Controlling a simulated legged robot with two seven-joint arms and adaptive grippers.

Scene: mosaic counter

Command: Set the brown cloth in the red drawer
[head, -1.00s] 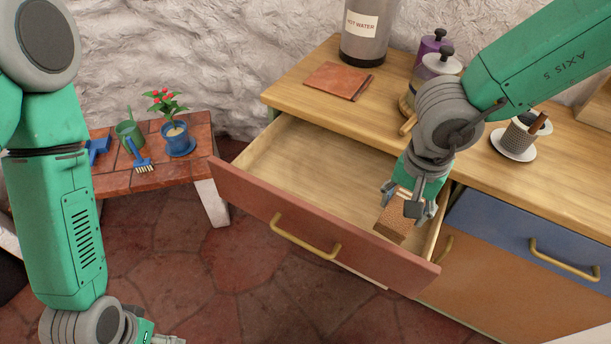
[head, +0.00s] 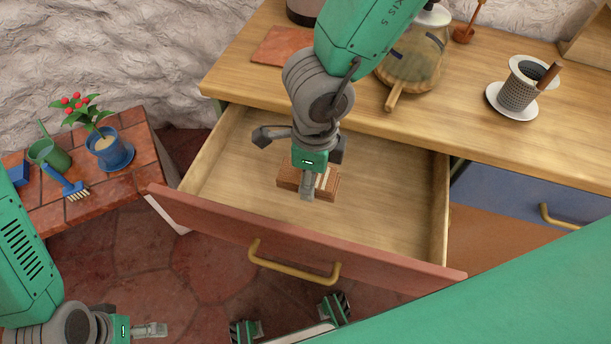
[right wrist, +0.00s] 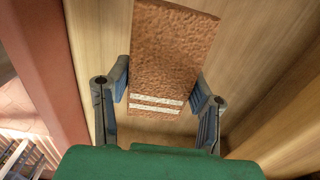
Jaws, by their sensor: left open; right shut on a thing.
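The brown cloth (head: 289,178), with white stripes, is inside the outline of the pulled-out red drawer (head: 300,240). My right gripper (head: 310,175) is over the drawer and hides part of the cloth. In the right wrist view the cloth (right wrist: 172,50) lies between the two fingers of the right gripper (right wrist: 160,90), which is shut on it. Pale drawer wood shows around it; I cannot tell whether the cloth touches the drawer floor. My left gripper (head: 150,330) is open and empty, low at the left, outside the drawer.
A glass teapot (head: 415,60), a cup on a saucer (head: 495,105) and a flat reddish-brown piece (head: 280,47) are on the counter. A blue drawer (head: 520,195) is shut at right. A tiled bench (head: 95,205) holds a plant pot. The red drawer's right part is free.

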